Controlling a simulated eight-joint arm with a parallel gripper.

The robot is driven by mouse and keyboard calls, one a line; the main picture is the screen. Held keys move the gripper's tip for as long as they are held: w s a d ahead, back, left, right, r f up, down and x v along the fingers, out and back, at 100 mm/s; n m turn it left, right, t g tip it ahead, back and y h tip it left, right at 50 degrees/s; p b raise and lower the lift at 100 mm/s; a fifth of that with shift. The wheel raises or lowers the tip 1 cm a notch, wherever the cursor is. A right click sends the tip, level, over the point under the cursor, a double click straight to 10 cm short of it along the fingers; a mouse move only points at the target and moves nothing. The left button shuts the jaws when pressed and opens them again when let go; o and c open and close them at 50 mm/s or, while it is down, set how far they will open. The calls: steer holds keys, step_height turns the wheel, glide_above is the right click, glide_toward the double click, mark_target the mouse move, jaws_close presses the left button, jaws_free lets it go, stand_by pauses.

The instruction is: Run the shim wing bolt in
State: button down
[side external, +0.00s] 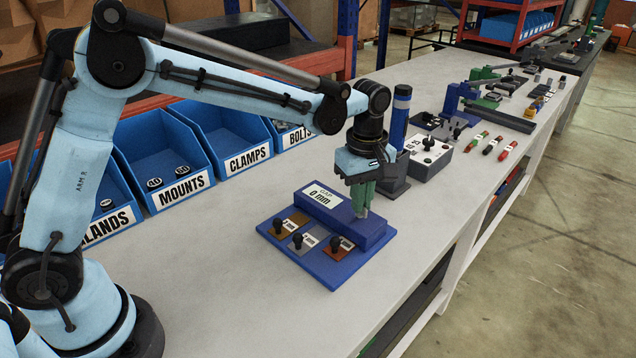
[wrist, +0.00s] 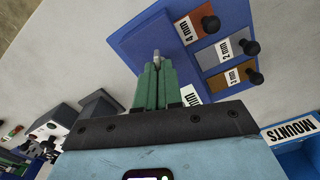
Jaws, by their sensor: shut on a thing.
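The blue shim fixture (side external: 330,218) stands on the bench, with a display reading "GAP 0 mm" (side external: 322,194) on its raised block. My gripper (side external: 361,212) points down over the right end of that block. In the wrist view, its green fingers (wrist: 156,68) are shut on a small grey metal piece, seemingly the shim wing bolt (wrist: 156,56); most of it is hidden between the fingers. Whether it sits in a hole cannot be told. Three shims with black knobs lie on the base plate in front: orange-brown marked 4 mm (wrist: 188,28), grey (wrist: 214,54) and brown (wrist: 228,84).
Blue bins (side external: 160,150) line the back left. A dark blue post (side external: 400,112) and a grey box with a black knob (side external: 428,158) stand right behind the gripper. Further fixtures (side external: 485,95) and several coloured cylinders (side external: 490,145) lie beyond. The bench front left is clear.

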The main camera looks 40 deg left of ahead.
steer(key=m, duration=1.1)
steer(key=shift+m, duration=0.4)
steer(key=m, duration=1.2)
steer(key=shift+m, duration=0.4)
steer(key=m, duration=1.2)
steer(key=shift+m, duration=0.3)
steer(key=m, duration=1.1)
steer(key=shift+m, duration=0.4)
